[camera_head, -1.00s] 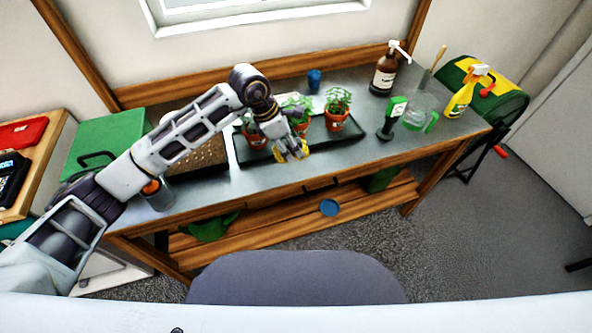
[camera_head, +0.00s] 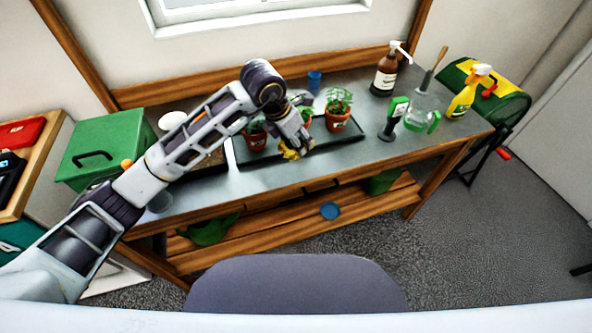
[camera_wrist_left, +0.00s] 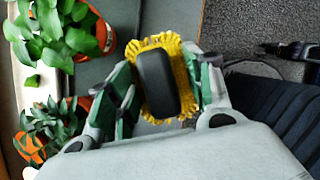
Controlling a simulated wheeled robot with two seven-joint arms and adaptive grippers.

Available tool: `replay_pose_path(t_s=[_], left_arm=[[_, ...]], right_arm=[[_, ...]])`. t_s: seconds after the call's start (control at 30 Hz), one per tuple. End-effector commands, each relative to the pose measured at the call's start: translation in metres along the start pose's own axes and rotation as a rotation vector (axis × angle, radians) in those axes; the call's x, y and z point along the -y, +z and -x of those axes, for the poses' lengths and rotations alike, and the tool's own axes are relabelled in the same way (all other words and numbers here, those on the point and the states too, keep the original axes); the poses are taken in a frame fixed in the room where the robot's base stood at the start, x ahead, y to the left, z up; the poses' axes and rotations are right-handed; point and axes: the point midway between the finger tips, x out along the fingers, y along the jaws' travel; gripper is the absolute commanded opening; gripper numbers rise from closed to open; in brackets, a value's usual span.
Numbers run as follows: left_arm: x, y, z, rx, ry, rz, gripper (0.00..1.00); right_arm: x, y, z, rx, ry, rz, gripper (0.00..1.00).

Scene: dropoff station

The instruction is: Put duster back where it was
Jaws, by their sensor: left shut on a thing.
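The duster is a yellow fringed pad with a black grip. In the left wrist view the duster (camera_wrist_left: 158,82) sits between the fingers of my left gripper (camera_wrist_left: 160,90), which is shut on its black body. In the head view my left gripper (camera_head: 292,147) is over the front edge area of the black plant tray on the bench, with the duster's yellow fringe (camera_head: 289,154) showing below it. Whether the duster touches the surface is unclear. My right gripper does not show.
Potted plants (camera_head: 337,108) stand in the black tray (camera_head: 345,138), close to the gripper. To the right are a green-handled tool (camera_head: 393,118), a glass jug (camera_head: 417,112), a brown pump bottle (camera_head: 384,76) and a yellow spray bottle (camera_head: 463,98). A green box (camera_head: 100,145) stands left.

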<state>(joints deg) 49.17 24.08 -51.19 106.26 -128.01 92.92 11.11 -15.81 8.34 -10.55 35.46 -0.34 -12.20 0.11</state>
Motion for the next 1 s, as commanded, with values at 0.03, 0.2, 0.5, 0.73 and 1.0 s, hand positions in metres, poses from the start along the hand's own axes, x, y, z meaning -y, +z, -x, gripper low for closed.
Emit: replay_pose_path(t_s=[0.03, 0.2, 0.5, 0.73, 1.0], left_arm=[[0.000, 0.000, 0.000, 0.000, 0.000, -0.001, 0.29], [0.000, 0.000, -0.001, 0.000, -0.001, -0.001, 0.29], [0.001, -0.011, -0.025, -0.003, -0.003, -0.001, 0.29], [0.000, -0.021, -0.051, -0.001, -0.002, -0.001, 0.29], [0.000, -0.024, -0.058, 0.001, -0.001, -0.002, 0.29]], right_arm=[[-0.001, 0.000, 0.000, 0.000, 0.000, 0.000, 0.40], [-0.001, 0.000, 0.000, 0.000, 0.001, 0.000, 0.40], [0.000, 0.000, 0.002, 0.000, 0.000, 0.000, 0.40], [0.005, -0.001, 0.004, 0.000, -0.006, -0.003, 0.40], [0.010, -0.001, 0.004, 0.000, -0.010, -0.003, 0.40]])
